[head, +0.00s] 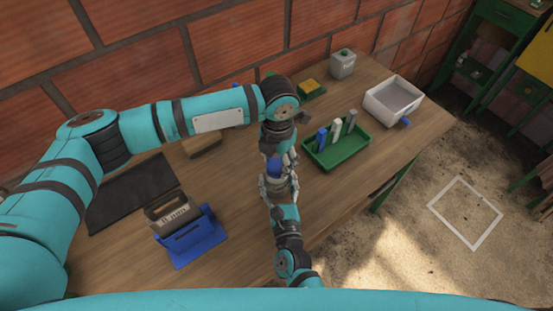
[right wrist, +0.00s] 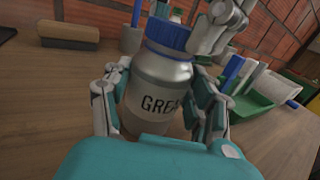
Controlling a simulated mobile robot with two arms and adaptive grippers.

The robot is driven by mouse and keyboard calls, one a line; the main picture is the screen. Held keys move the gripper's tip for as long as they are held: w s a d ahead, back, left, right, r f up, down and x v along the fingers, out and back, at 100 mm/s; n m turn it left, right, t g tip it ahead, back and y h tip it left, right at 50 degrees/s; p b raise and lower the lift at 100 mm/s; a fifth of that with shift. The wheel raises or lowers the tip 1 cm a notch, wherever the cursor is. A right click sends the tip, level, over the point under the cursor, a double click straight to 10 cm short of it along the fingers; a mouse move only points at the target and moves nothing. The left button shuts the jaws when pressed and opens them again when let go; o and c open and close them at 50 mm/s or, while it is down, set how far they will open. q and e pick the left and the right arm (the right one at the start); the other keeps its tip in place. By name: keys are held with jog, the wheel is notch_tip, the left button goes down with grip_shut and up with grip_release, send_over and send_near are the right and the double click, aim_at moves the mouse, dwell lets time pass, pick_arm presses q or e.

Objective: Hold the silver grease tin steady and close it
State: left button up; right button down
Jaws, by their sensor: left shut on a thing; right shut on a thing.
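The silver grease tin (right wrist: 158,88) stands upright on the wooden bench, with part of its dark lettering showing in the right wrist view. Its blue lid (right wrist: 170,35) sits on top of the mouth; I cannot tell how tight it is. In the head view the tin (head: 279,185) is mostly hidden between my grippers, with the blue lid (head: 273,167) above it. My right gripper (head: 279,191) is shut around the tin's body, one finger on each side. My left gripper (head: 278,158) comes from above and is shut on the lid.
A green tray (head: 345,158) with upright blue, white and grey pieces stands to the right. Beyond are a white bin (head: 394,109) and a grey canister (head: 342,66). A blue holder (head: 190,240) and dark mat (head: 125,200) lie left. A brush-like block (head: 201,146) is behind.

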pick_arm(q)
jog(key=m, duration=0.4)
jog(key=shift+s, duration=0.1)
jog(key=o, duration=0.7)
jog(key=shift+o, duration=0.2)
jog(key=shift+r, duration=2.3)
jog(key=shift+c, duration=0.3)
